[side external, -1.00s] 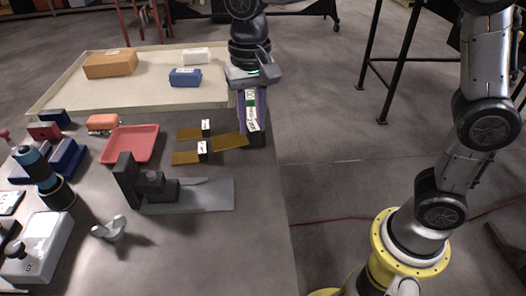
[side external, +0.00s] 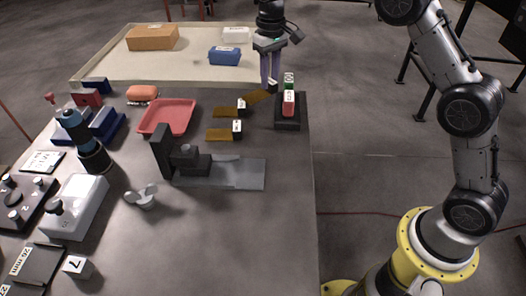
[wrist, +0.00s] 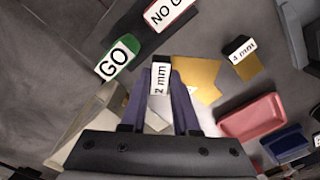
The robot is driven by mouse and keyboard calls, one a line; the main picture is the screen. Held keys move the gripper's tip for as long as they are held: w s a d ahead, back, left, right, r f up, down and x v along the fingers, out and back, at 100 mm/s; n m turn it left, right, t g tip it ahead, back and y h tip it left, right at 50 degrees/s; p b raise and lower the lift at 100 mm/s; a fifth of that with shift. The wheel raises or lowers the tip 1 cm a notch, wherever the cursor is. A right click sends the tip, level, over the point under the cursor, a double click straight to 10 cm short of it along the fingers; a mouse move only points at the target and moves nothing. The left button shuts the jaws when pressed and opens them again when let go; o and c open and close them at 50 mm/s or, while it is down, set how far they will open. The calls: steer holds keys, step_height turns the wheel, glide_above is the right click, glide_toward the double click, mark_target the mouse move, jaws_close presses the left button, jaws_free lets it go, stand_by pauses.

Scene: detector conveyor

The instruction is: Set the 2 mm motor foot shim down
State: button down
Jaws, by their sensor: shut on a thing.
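The 2 mm motor foot shim is a thin brass plate (side external: 258,97) with a dark, white-labelled grip block. In the wrist view its "2 mm" label (wrist: 160,80) is between the fingertips. My gripper (side external: 271,84) points down and is shut on the grip block, just left of the GO/NO GO block. It also shows in the wrist view (wrist: 160,98). The brass plate extends to the left in the side view. I cannot tell whether the shim touches the table. Two other brass shims (side external: 226,112) (side external: 222,134) lie to its left and front.
The dark block with GO and NO GO labels (side external: 288,118) stands close on the right. A red tray (side external: 168,118) lies to the left. A dark fixture on a grey plate (side external: 235,174) is in front. A beige tray (side external: 95,75) with boxes is behind.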

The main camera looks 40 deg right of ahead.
steer(key=s+a+r+m, duration=0.4)
steer(key=s+a+r, duration=0.2)
steer(key=s+a, duration=0.45)
steer(key=s+a+r+m, duration=0.1)
steer(key=s+m, duration=0.3)
steer(key=s, duration=1.3)
steer(key=shift+s+a+m, duration=0.15)
steer(key=shift+a+m, duration=0.15)
steer(key=shift+m, duration=0.1)
steer(key=w+a+f, duration=0.2)
steer(key=w+f, duration=0.1)
steer(key=w, duration=0.1)
steer(key=w+a+f, duration=0.2)
steer(key=w+f, duration=0.1)
steer(key=w, duration=0.1)
steer(key=w+a+f, duration=0.2)
steer(key=w+f, duration=0.1)
steer(key=shift+w+a, duration=0.1)
steer(key=shift+w, duration=0.3)
steer(key=shift+w+a+f, duration=0.1)
steer(key=shift+w+f, duration=0.05)
steer(key=shift+f, duration=0.05)
steer(key=shift+w+a+f, duration=0.1)
steer(key=shift+w+f, duration=0.1)
steer(key=shift+f, duration=1.35)
